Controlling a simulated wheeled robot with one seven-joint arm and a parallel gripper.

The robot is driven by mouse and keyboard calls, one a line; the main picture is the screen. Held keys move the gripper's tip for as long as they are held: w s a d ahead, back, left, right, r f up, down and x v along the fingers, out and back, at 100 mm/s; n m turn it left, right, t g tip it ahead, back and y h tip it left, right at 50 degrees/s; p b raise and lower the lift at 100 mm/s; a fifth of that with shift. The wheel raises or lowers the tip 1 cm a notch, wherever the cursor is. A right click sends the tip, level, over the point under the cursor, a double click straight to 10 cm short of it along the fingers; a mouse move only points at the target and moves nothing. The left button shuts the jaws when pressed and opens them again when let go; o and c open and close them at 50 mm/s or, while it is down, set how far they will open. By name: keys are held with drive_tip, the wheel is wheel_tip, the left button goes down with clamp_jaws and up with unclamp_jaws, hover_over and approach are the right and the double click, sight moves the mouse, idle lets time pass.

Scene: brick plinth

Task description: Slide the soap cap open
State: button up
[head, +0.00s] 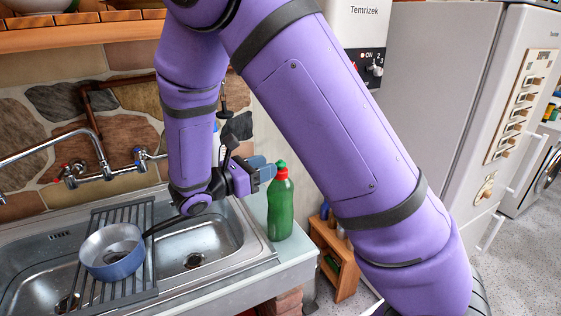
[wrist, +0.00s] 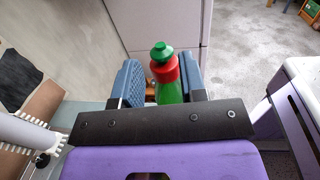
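The soap bottle (head: 280,207) is green with a red collar and a green cap (head: 281,163). It stands upright on the right end of the sink counter. My gripper (head: 264,168) is at the height of the bottle's top, just left of it in the head view. In the wrist view my gripper (wrist: 160,80) is open, with one blue finger on each side of the bottle's red collar (wrist: 165,70). The green cap (wrist: 162,51) shows between the fingers. A gap shows at the left finger; the right finger looks close to the collar, and I cannot tell whether it touches.
A metal sink (head: 215,232) lies left of the bottle, with a drying rack (head: 137,262) and a blue pan (head: 112,250) on it. Taps (head: 105,172) are on the stone wall behind. A wooden shelf (head: 345,263) stands beside the counter, and a fridge (head: 440,80) is at right.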

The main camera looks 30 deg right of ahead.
sight(278, 162)
drive_tip(key=shift+w+d, duration=0.15)
drive_tip(key=shift+d, duration=1.2)
drive_tip(key=shift+w+d, duration=0.15)
drive_tip(key=shift+d, duration=1.15)
drive_tip(key=shift+c, duration=0.5)
